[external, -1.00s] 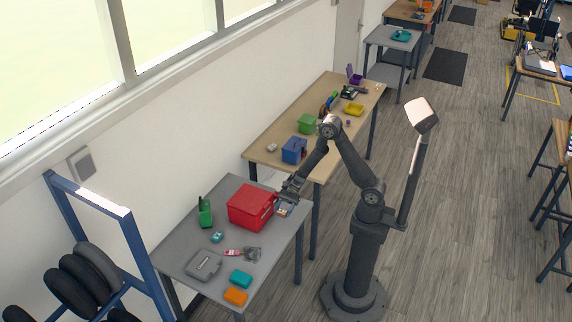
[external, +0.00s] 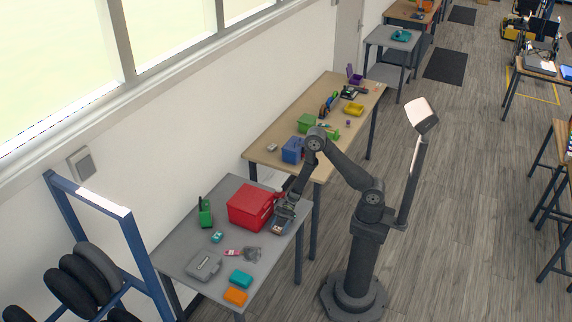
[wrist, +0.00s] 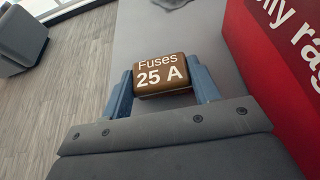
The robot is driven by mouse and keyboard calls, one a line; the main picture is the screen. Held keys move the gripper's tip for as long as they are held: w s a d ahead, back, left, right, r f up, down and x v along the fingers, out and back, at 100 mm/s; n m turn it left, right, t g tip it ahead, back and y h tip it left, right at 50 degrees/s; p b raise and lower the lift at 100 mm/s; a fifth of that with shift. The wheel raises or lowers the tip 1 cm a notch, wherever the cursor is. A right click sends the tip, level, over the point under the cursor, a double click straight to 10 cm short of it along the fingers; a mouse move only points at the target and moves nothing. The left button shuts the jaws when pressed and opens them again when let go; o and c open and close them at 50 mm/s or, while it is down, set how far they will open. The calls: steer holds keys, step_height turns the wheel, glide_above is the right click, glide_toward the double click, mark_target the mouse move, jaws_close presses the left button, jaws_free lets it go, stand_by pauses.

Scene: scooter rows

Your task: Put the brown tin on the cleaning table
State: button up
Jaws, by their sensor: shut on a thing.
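The brown tin (wrist: 161,74), labelled "Fuses 25 A", sits between the two blue-grey fingers of my gripper (wrist: 163,84) in the wrist view. My gripper is shut on it. In the external view the tin (external: 279,229) shows below my gripper (external: 283,217), at the right side of the near grey table (external: 187,250), just right of the red box. I cannot tell whether the tin touches the tabletop. No label in view says which table is the cleaning table.
The red box (external: 245,207) stands close beside my gripper, lettering facing the wrist camera. A grey case (external: 203,265), a teal box (external: 241,278), an orange box (external: 235,297) and a green bottle (external: 205,215) share the grey table. A wooden table (external: 268,152) with several boxes stands behind.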

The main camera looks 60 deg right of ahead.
steer(key=shift+f, duration=0.1)
steer(key=o, duration=1)
steer(key=v, duration=1.2)
steer(key=x, duration=1.2)
steer(key=shift+a, duration=0.1)
steer(key=shift+r, duration=0.6)
